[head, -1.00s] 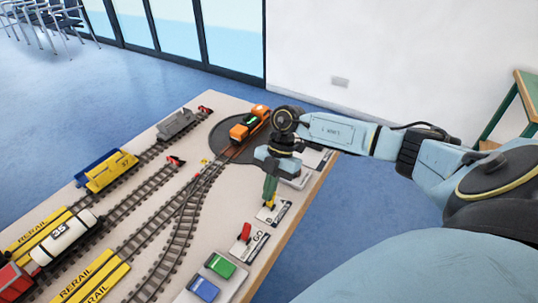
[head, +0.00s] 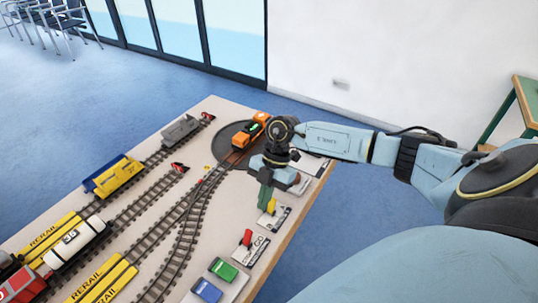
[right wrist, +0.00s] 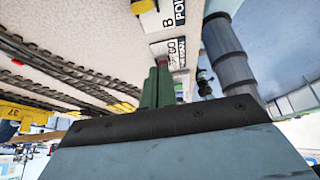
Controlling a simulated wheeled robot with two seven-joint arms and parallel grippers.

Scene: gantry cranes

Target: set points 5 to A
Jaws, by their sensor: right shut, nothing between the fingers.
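My right gripper (head: 265,197) is shut and empty, with its green fingers pointing down. It is over the right edge strip of the layout table, just beside a small yellow lever (head: 271,206) on a white label plate marked B. I cannot tell whether the fingertips touch the lever. In the right wrist view the shut fingers (right wrist: 157,87) point toward labelled plates, and the lettering is only partly readable. A red lever (head: 247,238) stands on a nearer plate marked GO. The track points (head: 203,182) lie to the left. My left gripper is not in view.
An orange locomotive (head: 250,130) stands on the turntable at the back. A yellow wagon (head: 117,176), a grey wagon (head: 181,130) and a white tank wagon (head: 75,243) stand on tracks at left. Green (head: 223,270) and blue (head: 206,290) buttons are at the front edge.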

